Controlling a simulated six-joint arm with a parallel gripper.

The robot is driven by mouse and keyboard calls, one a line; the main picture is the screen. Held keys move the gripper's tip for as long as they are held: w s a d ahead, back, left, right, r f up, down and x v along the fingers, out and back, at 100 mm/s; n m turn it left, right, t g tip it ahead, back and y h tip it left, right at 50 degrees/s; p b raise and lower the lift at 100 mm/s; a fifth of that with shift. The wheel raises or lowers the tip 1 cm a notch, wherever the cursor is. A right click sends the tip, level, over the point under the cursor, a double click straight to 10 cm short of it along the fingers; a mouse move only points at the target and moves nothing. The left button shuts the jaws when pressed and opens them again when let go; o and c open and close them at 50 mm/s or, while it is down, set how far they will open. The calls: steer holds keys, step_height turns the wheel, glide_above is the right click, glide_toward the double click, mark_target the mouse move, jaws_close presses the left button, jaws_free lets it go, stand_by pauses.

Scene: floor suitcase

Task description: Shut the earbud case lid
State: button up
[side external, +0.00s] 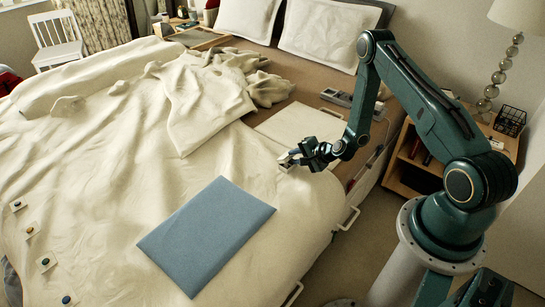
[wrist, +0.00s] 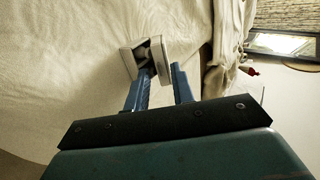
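The earbud case is a small pale, open, hinged box; in the wrist view its two halves (wrist: 134,58) stand apart at an angle, with a dark gap between them.
A blue flat sheet (side external: 206,235) lies on the bed in front. A pale flat panel (side external: 300,128) lies behind my gripper. Several small tagged items lie at the left edge. A rumpled cover (side external: 205,100) is further back. A nightstand (side external: 415,165) stands at right.

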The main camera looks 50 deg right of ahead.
jaws_close()
steer(key=shift+s+a+f+t, duration=0.2)
steer(key=shift+f+t, duration=0.15)
steer(key=shift+t, duration=0.15)
steer(key=shift+s+d+f+t, duration=0.2)
steer(key=shift+s+f+t, duration=0.25)
steer(key=shift+t, duration=0.55)
jaws_free()
steer(key=shift+r, duration=0.1)
step_height(320, 180, up, 20)
stand_by(1.5)
